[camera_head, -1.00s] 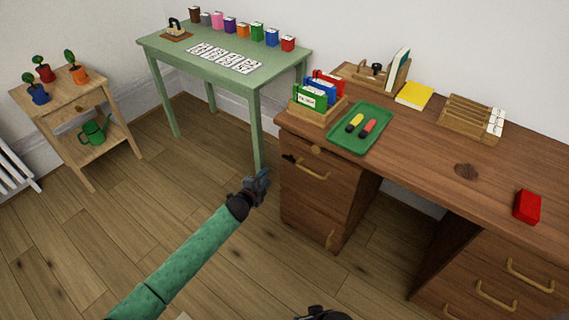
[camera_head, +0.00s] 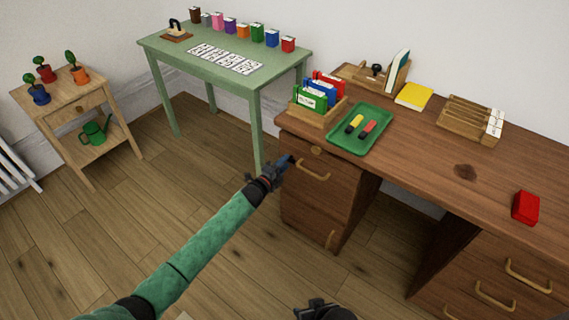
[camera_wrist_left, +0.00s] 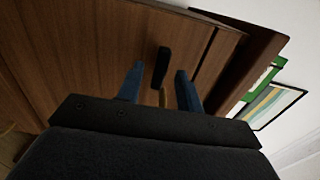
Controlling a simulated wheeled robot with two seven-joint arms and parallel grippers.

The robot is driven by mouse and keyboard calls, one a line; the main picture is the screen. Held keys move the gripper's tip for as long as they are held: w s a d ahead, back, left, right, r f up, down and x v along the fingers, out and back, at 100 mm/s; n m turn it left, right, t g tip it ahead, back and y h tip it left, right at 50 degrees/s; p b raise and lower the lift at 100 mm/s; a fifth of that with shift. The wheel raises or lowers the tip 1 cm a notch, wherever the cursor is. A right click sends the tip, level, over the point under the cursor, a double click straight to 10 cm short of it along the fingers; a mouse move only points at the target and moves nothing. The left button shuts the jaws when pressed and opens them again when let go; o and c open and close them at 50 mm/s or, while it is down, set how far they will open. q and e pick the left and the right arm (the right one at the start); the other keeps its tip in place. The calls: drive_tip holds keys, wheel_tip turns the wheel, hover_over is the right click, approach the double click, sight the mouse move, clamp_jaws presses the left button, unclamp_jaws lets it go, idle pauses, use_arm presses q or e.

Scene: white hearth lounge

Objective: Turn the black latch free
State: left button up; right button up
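The black latch (camera_wrist_left: 161,67) shows in the left wrist view as a short dark bar on the brown wooden desk front. It lies a little ahead of my left gripper (camera_wrist_left: 158,82), between the lines of its two blue fingers. The fingers are apart, one on each side; I cannot tell if either touches the latch. In the head view my left gripper (camera_head: 284,165) is at the upper left edge of the desk's left drawer front (camera_head: 309,190) and hides the latch. My right gripper (camera_head: 320,309) is dark and partly cut off at the bottom edge.
The brown desk (camera_head: 420,150) bears a green tray (camera_head: 337,142), a file rack and a red box (camera_head: 525,207). A brass drawer handle (camera_head: 313,172) is just right of my left gripper. A green table (camera_head: 175,55) stands behind. Floor at left is free.

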use_arm(q)
drive_tip(key=shift+w+d, duration=0.2)
drive_tip(key=shift+w, duration=0.05)
use_arm(e)
drive_tip(key=shift+s, duration=0.1)
use_arm(q)
clamp_jaws()
use_arm(e)
drive_tip(key=shift+r, duration=0.1)
